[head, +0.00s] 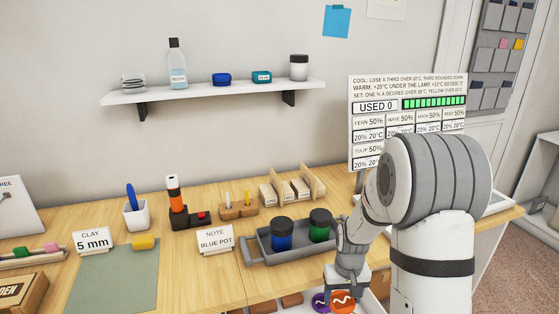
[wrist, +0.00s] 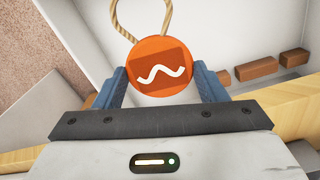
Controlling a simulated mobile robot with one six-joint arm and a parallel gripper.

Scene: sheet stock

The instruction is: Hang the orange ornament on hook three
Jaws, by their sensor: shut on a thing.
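The orange ornament (wrist: 163,66) is a round disc with a white wavy line and a beige cord loop (wrist: 122,15) rising from it. In the wrist view it sits between the two blue fingers of my gripper (wrist: 160,78), which is shut on it. In the head view the ornament (head: 342,301) shows at the bottom edge, just below my gripper (head: 346,284). A purple disc (head: 320,302) shows beside it, partly cut off by the frame. No hook that I can make out as hook three shows in either view.
The wooden bench (head: 200,278) holds a grey tray (head: 262,250) with a blue and a green pot, close left of my arm. A sign board (head: 375,108) stands behind my arm. Several brown blocks (wrist: 258,70) lie in a white-walled space in the wrist view.

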